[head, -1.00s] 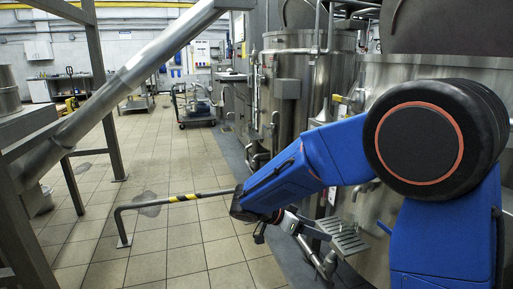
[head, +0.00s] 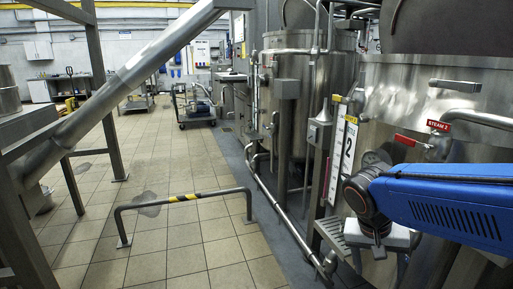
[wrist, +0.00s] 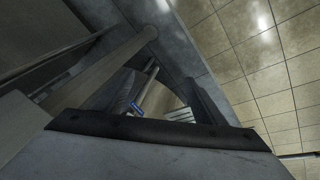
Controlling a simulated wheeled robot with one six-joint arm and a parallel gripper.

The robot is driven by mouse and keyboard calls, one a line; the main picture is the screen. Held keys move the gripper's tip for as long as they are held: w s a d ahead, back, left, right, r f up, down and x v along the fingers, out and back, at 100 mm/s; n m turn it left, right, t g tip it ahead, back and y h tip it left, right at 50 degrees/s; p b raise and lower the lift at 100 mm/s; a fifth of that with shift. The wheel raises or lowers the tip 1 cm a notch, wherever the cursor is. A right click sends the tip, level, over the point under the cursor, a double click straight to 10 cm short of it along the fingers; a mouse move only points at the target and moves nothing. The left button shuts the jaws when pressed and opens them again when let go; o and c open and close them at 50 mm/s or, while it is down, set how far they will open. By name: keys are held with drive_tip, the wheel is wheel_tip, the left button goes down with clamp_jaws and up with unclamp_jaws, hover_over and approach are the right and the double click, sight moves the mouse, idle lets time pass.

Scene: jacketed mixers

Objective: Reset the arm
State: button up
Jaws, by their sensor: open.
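My gripper (wrist: 160,98) shows in the wrist view as dark fingers standing apart above a dark bar, open with nothing held between them. In the head view, my blue arm reaches in from the right edge and ends in a black joint and a grey wrist part beside the large steel mixer (head: 440,95). The fingertips cannot be made out there. A red-handled valve with a "STEAM 2" tag (head: 438,126) is on the mixer just above my arm. A white level board marked 2 (head: 347,150) stands left of my wrist.
A second steel mixer (head: 300,95) stands farther back. A slanted steel chute (head: 135,80) crosses the left. A cart (head: 195,110) stands at the back.

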drive_tip(key=s+n+t+y, duration=0.3)
drive_tip(key=s+n, duration=0.2)
drive_tip(key=s, duration=0.4)
drive_tip(key=shift+a+r+t+y, duration=0.3)
drive_tip(key=shift+a, duration=0.1)
